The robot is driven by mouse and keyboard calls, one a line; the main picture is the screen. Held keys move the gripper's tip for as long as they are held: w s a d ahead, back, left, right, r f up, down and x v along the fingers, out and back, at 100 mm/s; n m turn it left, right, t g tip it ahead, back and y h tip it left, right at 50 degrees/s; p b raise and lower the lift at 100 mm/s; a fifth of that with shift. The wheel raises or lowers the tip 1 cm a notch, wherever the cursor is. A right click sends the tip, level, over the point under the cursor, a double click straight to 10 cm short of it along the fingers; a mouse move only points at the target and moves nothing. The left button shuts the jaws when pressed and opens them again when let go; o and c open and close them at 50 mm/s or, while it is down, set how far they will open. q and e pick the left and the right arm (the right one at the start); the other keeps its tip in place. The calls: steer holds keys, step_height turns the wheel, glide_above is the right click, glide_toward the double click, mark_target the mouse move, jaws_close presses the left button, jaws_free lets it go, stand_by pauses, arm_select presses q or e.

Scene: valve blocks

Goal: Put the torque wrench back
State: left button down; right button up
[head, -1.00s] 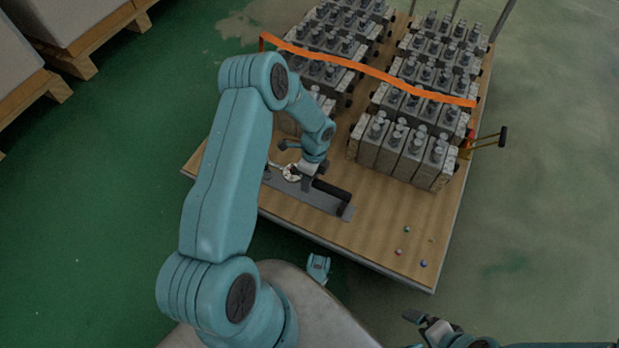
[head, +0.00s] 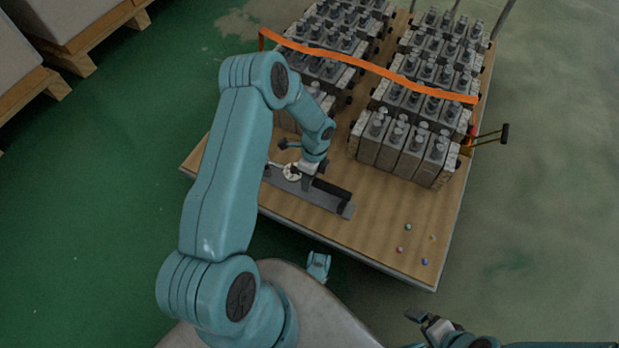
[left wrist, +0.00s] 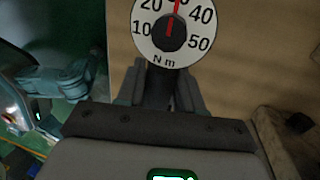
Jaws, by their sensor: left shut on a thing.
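The torque wrench has a white round dial (left wrist: 172,30) with a red needle, and it fills the top of the left wrist view. In the head view its dial (head: 292,172) and black handle (head: 330,188) show over a grey strip-shaped holder (head: 306,194) on the wooden deck. My left gripper (head: 308,168) is shut on the wrench just beside the dial. The arm covers part of the wrench, and I cannot tell whether it touches the holder. My right gripper (head: 428,322) is at the bottom right, away from the deck, its opening unclear.
Rows of grey valve blocks (head: 405,148) stand behind and to the right of the holder. An orange strap (head: 365,68) crosses them. Small coloured balls (head: 408,227) lie on the deck's front right. The wooden deck (head: 375,225) between is bare.

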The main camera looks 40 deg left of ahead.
arm_select(q)
steer(key=shift+f+b, duration=0.25)
steer(key=shift+b, duration=0.05)
stand_by(0.4)
steer(key=shift+w+b+x, duration=0.2)
steer(key=shift+b+x, duration=0.65)
steer(key=shift+x, duration=0.2)
steer(key=shift+f+b, duration=0.55)
steer(key=shift+f, duration=0.1)
steer(key=c, duration=0.6)
jaws_free()
steer(key=shift+c, duration=0.2)
